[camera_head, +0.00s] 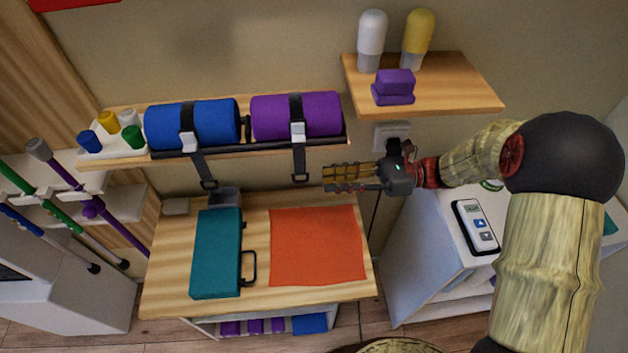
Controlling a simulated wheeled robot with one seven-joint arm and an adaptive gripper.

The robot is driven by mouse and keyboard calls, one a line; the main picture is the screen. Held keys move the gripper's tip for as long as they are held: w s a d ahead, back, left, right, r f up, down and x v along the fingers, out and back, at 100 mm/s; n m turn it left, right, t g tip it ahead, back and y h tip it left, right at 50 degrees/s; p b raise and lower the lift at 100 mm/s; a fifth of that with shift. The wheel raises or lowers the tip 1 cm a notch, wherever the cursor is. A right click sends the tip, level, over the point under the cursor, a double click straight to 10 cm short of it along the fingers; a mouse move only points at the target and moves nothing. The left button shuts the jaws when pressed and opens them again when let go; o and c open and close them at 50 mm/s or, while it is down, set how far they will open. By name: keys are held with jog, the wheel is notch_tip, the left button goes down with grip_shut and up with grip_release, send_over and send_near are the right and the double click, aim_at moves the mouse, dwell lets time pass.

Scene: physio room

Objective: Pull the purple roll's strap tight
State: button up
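The purple roll (322,114) lies on the wall shelf at the right of the blue roll. Its dark strap (299,155) wraps over it, passes a light buckle (297,131) and hangs below the shelf edge, ending in a loop (300,178). My gripper (328,180) is just right of the hanging strap end, with its fingers pointing left. The two fingers look apart with nothing between them. I cannot tell from this view whether the fingers are level in depth with the loop.
The blue roll (210,124) has a similar hanging strap (202,168). Below stands a wooden table (170,250) with a teal case (216,255) and an orange sheet (316,245). A higher shelf (450,85) holds bottles and purple blocks. A remote (476,227) lies on the white cabinet.

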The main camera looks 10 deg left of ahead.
jog(key=shift+v, duration=2.2)
jog(key=s+d+f+n+h, duration=0.2)
jog(key=s+f+n+h, duration=0.25)
jog(key=f, duration=0.45)
jog(key=s+d+n+h, duration=0.6)
jog(key=s+d+h, duration=0.1)
jog(key=s+d+r+n+t+h, duration=0.2)
jog(key=d+r+n+t+h, duration=0.1)
jog(key=r, duration=0.5)
jog(key=s+d+r+n+t+h, duration=0.3)
jog(key=r+t, duration=0.3)
jog(key=r, duration=0.2)
jog(key=shift+s+d+r+n+t, duration=0.35)
jog(key=shift+d+n, duration=0.1)
jog(key=shift+n, duration=0.1)
